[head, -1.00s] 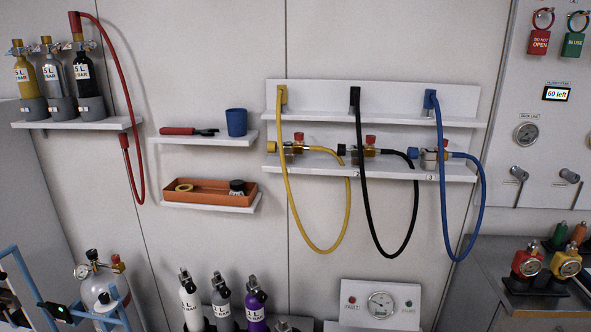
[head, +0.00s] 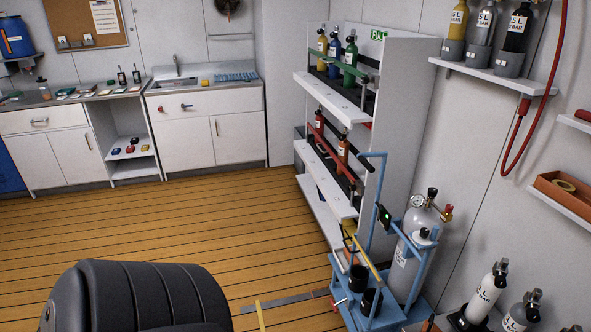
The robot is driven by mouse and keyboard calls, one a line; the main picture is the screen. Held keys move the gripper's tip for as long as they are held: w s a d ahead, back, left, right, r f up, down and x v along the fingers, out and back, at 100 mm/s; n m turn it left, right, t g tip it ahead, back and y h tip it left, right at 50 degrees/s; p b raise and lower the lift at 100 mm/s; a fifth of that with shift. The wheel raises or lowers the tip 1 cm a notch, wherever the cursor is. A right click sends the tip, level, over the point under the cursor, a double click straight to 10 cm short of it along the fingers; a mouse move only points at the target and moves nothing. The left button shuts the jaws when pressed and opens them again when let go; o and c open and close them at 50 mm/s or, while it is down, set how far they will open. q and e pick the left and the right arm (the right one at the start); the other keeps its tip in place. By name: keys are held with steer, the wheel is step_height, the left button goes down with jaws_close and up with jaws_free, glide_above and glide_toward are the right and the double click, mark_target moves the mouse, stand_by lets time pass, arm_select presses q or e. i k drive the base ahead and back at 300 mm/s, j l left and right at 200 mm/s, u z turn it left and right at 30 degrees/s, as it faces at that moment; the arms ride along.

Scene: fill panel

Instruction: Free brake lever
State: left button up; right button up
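A blue trolley (head: 379,228) stands on the floor at the lower right, carrying a large silver cylinder (head: 408,255) with a gauge and valve on top. A small green-lit box (head: 384,217) is on its frame. A yellow bar or strap (head: 367,262) slants across the trolley's front, above dark cups (head: 359,279). Neither of my grippers is in view.
A white shelf rack (head: 340,105) with several bottles stands behind the trolley. White and grey cylinders (head: 487,290) stand to its right, below a wall shelf (head: 490,77). A counter with a sink (head: 178,84) lines the back wall. The wooden floor (head: 215,215) is open left of the trolley.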

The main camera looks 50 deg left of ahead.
mark_target(331, 302)
steer(key=u, duration=1.3)
